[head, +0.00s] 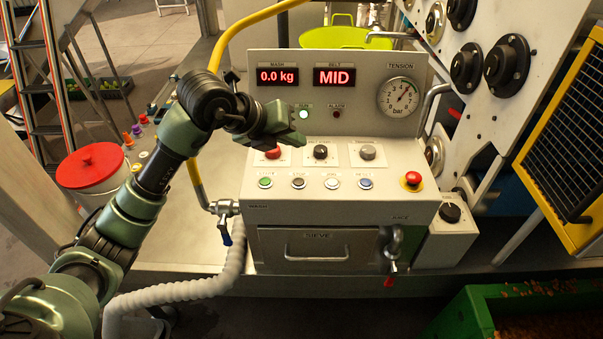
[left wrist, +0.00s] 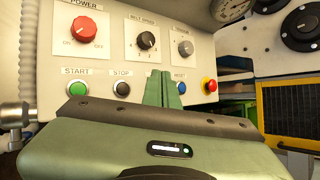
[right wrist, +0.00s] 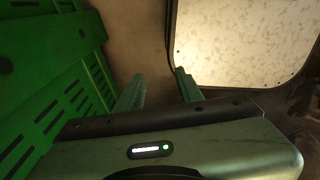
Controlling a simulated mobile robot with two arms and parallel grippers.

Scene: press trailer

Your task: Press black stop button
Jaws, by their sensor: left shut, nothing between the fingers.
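The black stop button (head: 298,182) is second from the left in the lower row of the control panel. It also shows under the STOP label in the left wrist view (left wrist: 122,88), left of my fingers. My left gripper (head: 298,136) is shut and empty, in front of the panel's upper part; in the head view it appears above the stop button. Its closed fingers (left wrist: 172,90) cover part of the lower row in the left wrist view. My right gripper (right wrist: 160,88) is open and empty, low and away from the panel. It is not in the head view.
The green start button (head: 265,182) is left of the stop button; a white and a blue button (head: 365,182) are to its right. A red knob (head: 273,152) and two other knobs sit above. A red mushroom button (head: 412,180) is farther right. A green crate (right wrist: 50,70) is near my right gripper.

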